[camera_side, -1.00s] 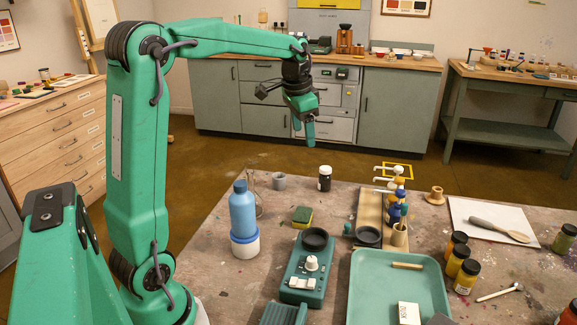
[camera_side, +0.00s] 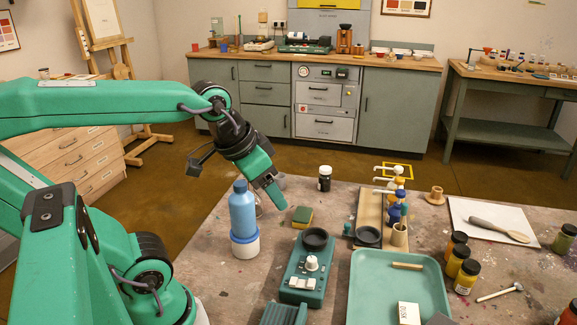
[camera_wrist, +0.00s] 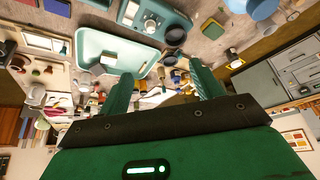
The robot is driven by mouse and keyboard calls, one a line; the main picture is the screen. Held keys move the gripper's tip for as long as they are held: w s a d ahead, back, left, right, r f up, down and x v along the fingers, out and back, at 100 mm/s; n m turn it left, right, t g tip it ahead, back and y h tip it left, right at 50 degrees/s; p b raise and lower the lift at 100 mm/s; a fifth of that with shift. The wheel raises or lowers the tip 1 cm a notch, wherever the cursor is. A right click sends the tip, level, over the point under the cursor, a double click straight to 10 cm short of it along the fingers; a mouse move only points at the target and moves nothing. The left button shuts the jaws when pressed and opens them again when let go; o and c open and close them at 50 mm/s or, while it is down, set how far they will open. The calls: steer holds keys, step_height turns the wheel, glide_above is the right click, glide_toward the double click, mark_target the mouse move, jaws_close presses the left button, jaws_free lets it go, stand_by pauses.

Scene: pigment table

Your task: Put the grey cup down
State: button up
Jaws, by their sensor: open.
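My gripper (camera_side: 274,192) is open and points down over the table behind the blue bottle. In the wrist view its two green fingers stand apart (camera_wrist: 163,78), with nothing held between them.
The blue bottle (camera_side: 242,212) stands close to my gripper. The green and yellow sponge (camera_side: 302,216) and dark jar (camera_side: 325,178) are to the right. A dark green scale (camera_side: 304,278) and pale green tray (camera_side: 400,285) lie further right.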

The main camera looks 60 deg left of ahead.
steer(key=shift+s+d+f, duration=0.25)
steer(key=shift+s+f, duration=0.1)
steer(key=shift+s, duration=0.15)
steer(key=shift+s+d+f, duration=0.2)
steer(key=shift+s+f, duration=0.15)
steer(key=shift+s, duration=0.1)
stand_by(0.6)
